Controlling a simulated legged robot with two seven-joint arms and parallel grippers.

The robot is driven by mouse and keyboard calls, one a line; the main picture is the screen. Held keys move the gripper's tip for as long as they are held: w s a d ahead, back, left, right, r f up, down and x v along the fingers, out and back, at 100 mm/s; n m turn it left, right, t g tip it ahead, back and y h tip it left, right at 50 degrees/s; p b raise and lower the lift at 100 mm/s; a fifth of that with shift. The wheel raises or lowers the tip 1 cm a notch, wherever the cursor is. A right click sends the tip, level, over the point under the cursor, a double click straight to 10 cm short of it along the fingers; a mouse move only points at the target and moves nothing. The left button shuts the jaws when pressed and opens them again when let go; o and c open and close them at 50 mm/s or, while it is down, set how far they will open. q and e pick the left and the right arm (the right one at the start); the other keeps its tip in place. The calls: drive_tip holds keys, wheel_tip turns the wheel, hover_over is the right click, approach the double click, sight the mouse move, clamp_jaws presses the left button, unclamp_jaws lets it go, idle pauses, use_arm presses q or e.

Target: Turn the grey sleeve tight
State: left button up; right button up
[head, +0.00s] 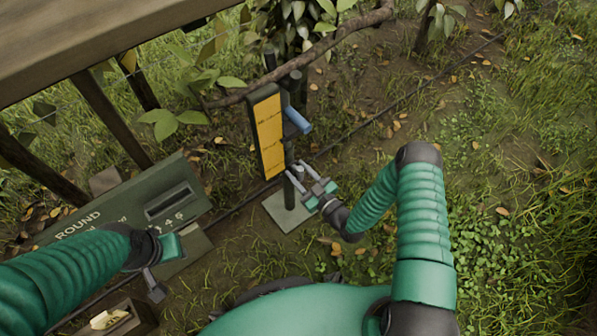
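A dark post stands on a pale square base plate (277,212), with a yellow marked panel (268,134) and a blue handle (298,121) on it. A small grey piece on the post (297,172), at my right fingertips, looks like the grey sleeve; it is too small and partly covered to be sure. My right gripper (300,178) has its two light grey fingers spread apart, one on each side of that spot. Whether they touch it I cannot tell. My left gripper (160,268) is at the lower left, away from the post, and its fingers are unclear.
A green sign box (120,215) with white lettering and a dark slot stands left of the post. A small open box (118,318) is at the bottom left. A wooden beam (90,40) crosses the upper left. A branch hangs behind the post. Grass to the right is open.

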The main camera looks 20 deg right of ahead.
drive_tip(key=shift+s+r, duration=0.1)
drive_tip(key=p+v, duration=0.6)
drive_tip(key=v, duration=1)
drive_tip(key=shift+s, duration=0.3)
drive_tip(key=shift+d, duration=0.1)
